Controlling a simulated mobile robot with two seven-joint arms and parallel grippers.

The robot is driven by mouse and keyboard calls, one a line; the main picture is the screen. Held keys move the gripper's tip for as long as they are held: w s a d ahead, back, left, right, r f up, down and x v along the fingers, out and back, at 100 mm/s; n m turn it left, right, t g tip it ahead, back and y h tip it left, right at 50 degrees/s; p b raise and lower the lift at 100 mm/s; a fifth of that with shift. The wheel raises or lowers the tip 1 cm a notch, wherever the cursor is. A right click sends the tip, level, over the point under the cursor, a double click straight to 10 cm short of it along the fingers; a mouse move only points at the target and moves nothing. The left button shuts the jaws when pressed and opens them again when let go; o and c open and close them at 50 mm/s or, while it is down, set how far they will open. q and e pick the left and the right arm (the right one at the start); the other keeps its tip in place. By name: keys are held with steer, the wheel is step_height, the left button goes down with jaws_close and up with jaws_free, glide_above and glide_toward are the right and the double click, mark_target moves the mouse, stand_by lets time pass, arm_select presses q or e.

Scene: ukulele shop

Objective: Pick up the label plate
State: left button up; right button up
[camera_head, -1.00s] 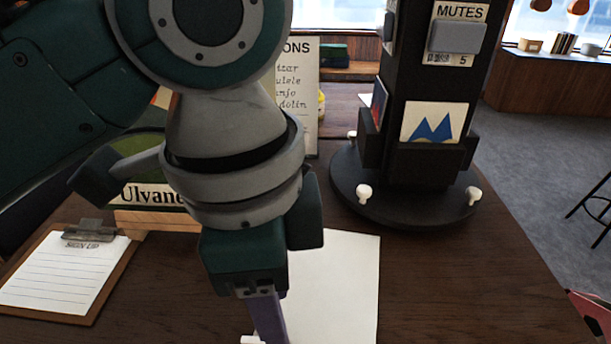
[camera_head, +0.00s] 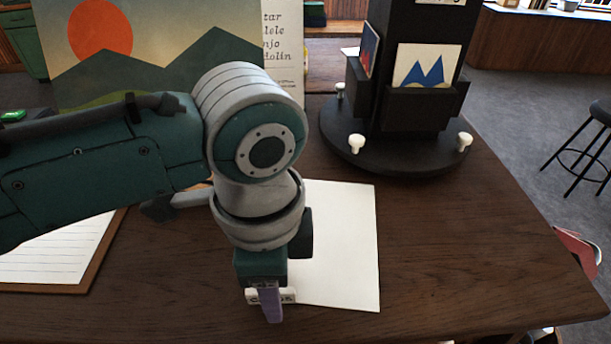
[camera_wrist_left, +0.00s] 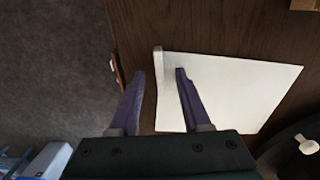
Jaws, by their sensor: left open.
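The label plate (camera_head: 286,296) is a small white plate with dark lettering near the front edge of the table, partly hidden behind a purple finger of my left gripper (camera_head: 268,308). In the left wrist view the plate (camera_wrist_left: 158,54) shows as a narrow pale strip at the left edge of the white sheet. There, the two purple fingers of my left gripper (camera_wrist_left: 160,75) are apart, one on each side of the plate's line, with nothing held. Whether a finger touches it I cannot tell. My right gripper is out of view.
A white sheet (camera_head: 340,240) lies beside the plate. A dark rotating rack (camera_head: 395,160) stands behind it. A clipboard (camera_head: 70,287) lies at the left, and a landscape picture (camera_head: 150,60) stands at the back left. The table's right front is clear.

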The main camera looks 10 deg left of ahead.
arm_select(q)
steer(key=shift+c, duration=0.3)
jaws_close()
stand_by(0.4)
